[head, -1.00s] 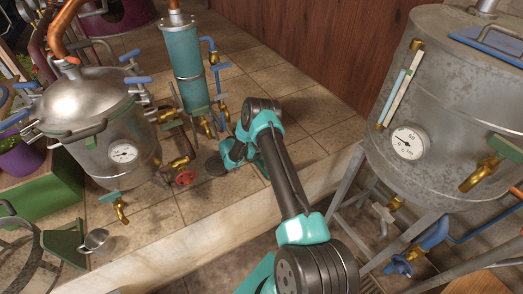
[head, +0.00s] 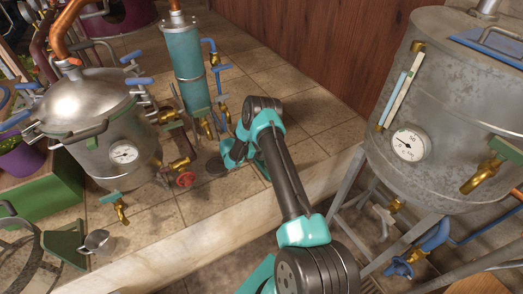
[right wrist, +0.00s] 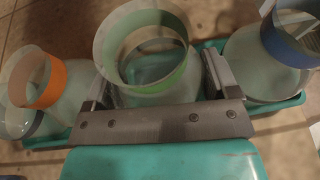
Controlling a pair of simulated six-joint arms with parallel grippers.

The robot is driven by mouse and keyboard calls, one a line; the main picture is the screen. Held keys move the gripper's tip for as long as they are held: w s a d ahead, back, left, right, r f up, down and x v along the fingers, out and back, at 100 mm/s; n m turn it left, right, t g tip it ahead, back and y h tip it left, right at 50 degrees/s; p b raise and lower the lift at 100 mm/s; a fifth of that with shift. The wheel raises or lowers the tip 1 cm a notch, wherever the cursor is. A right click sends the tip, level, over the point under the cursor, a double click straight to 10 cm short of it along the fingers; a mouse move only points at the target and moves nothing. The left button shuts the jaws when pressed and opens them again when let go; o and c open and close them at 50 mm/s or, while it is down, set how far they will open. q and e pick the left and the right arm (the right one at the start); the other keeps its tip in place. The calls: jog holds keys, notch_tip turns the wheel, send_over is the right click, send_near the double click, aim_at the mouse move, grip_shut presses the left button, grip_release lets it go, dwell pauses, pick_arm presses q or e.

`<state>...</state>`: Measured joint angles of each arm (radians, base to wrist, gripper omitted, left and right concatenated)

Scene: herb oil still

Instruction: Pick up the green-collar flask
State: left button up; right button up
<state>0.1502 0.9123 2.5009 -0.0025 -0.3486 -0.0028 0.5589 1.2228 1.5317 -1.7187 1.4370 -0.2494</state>
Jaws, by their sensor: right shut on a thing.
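The green-collar flask (right wrist: 158,72) is a clear, pale vessel with a wide green ring around its neck, in the middle of the right wrist view. My right gripper (right wrist: 156,84) is shut on it, with one grey finger on each side of the flask just below the collar. In the head view my right gripper (head: 232,152) is low over the tiled ledge, and I cannot make out the flask there. Whether the flask's base rests on the teal rack (right wrist: 292,104) is hidden. My left gripper is in neither view.
An orange-collar flask (right wrist: 45,82) stands close on the left and a blue-collar flask (right wrist: 270,55) close on the right. In the head view a steel still pot (head: 100,120), a teal column (head: 188,75) and a large grey tank (head: 450,110) surround the ledge (head: 290,90).

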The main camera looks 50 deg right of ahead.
notch_tip(320, 180, up, 17)
dwell(0.4)
dwell(0.4)
